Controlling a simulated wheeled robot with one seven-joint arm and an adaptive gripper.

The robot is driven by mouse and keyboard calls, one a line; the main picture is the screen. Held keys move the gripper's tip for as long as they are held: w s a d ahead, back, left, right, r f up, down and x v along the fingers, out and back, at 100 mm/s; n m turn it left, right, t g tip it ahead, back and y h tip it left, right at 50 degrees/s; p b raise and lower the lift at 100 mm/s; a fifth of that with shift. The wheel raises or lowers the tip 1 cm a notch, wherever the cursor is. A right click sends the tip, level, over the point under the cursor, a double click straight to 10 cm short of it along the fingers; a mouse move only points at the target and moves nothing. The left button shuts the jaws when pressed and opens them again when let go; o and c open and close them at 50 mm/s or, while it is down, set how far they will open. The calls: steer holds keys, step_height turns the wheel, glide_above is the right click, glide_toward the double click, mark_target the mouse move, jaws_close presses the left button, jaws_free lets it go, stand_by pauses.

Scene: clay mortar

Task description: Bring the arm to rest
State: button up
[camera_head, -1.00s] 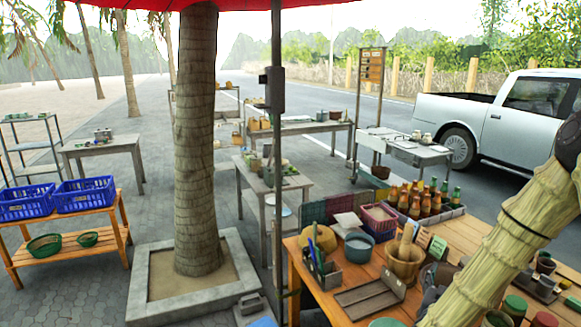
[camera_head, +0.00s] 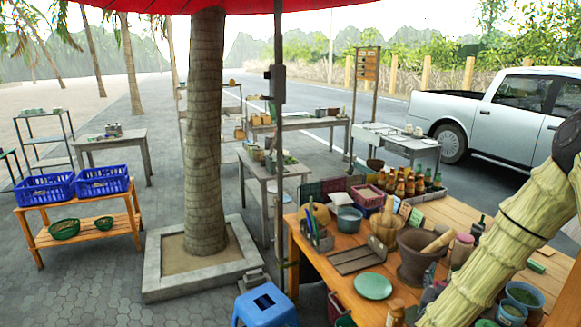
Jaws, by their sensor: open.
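My arm (camera_head: 505,240), pale and jointed like bamboo with dark bands, slants across the right side from upper right to the lower edge. My gripper is not in view; the arm's far end runs out of the picture at the bottom. A dark brown clay mortar (camera_head: 414,262) stands on the wooden table (camera_head: 335,277) just left of the arm. A wooden pestle (camera_head: 438,243) leans in it. A lighter wooden mortar (camera_head: 384,231) with its own pestle stands behind it to the left.
The table also holds a green plate (camera_head: 373,286), bottles (camera_head: 405,185), a wooden tray (camera_head: 357,259) and bowls beside my arm (camera_head: 523,294). A blue stool (camera_head: 264,305) stands at the table's left. A tree in a stone planter (camera_head: 190,287) and a pole stand left. Paving at lower left is clear.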

steer(key=s+a+f+n+g+y+b, duration=0.2)
steer(key=s+a+f+y+b, duration=0.15)
steer(key=f, duration=0.85)
steer(key=s+a+f+n+g+y+b, duration=0.15)
steer(key=s+a+f+b, duration=0.3)
steer(key=f, duration=0.75)
steer(key=s+a+f+n+g+y+b, duration=0.15)
steer(key=s+a+f+y+b, duration=0.3)
steer(key=f, duration=0.75)
steer(key=s+a+f+g+b, duration=0.2)
steer(key=s+f+g+b, duration=0.1)
steer(key=s+f, duration=0.4)
steer(key=s+a+f+n+g+y+b, duration=0.1)
steer(key=s+a+f+g+b, duration=0.1)
steer(key=s+f, duration=0.5)
steer(key=s+a+f+n+g+y+b, duration=0.1)
steer(key=s+a+f+g+b, duration=0.2)
steer(key=s+f, duration=0.4)
steer(key=s+g+b, duration=0.1)
steer(key=s, duration=0.6)
steer(key=shift+s+f, duration=0.3)
steer(key=shift+f, duration=0.05)
steer(key=shift+c, duration=0.4)
